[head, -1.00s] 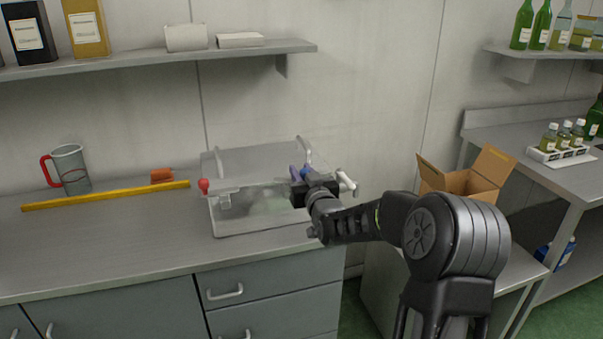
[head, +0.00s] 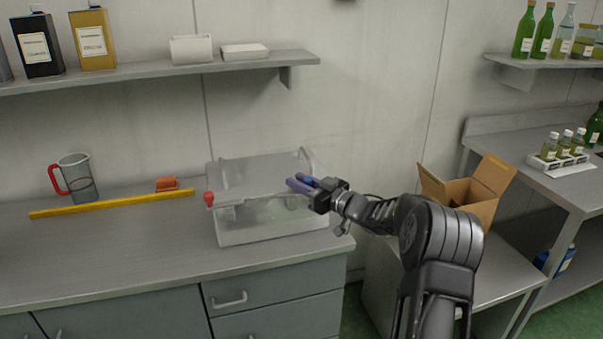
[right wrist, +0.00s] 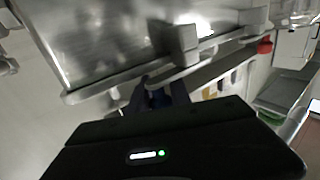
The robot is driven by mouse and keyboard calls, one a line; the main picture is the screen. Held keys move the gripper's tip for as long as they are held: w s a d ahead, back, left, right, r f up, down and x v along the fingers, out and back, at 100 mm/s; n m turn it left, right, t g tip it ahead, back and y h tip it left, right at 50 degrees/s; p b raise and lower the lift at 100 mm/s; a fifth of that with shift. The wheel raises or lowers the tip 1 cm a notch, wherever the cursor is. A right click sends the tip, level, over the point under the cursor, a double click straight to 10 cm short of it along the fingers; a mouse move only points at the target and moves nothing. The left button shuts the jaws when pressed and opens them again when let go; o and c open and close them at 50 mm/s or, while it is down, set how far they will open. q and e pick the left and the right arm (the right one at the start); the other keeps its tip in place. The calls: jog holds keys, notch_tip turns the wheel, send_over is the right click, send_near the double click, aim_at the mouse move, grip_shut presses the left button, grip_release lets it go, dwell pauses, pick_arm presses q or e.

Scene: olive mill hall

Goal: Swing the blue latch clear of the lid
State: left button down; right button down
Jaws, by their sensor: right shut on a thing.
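A clear box (head: 265,232) with a see-through lid (head: 250,173) stands on the counter. A red knob (head: 209,198) sits at its front left corner and shows at upper right in the right wrist view (right wrist: 265,45). My right gripper (head: 300,184) is at the box's front right, its two violet-blue fingers pointing left over the lid edge. It is shut on the blue latch, mostly hidden by the fingers; a dark blue bit (right wrist: 157,97) shows between them in the right wrist view. Whether the latch still overlaps the lid cannot be told. My left gripper is not in view.
A yellow bar (head: 112,204), an orange block (head: 167,184) and a jug with a red handle (head: 77,178) are on the counter left of the box. A shelf (head: 150,72) hangs above. An open carton (head: 470,198) stands at right. The counter front is clear.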

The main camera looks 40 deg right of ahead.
jog(key=shift+w+r+n+y, duration=0.1)
jog(key=shift+r+n+y, duration=0.05)
jog(key=shift+n+y, duration=0.25)
jog(key=c, duration=1.2)
grip_release()
jog(key=b+v, duration=0.1)
jog(key=v, duration=0.6)
jog(key=shift+s+d, duration=0.1)
jog(key=shift+s, duration=0.2)
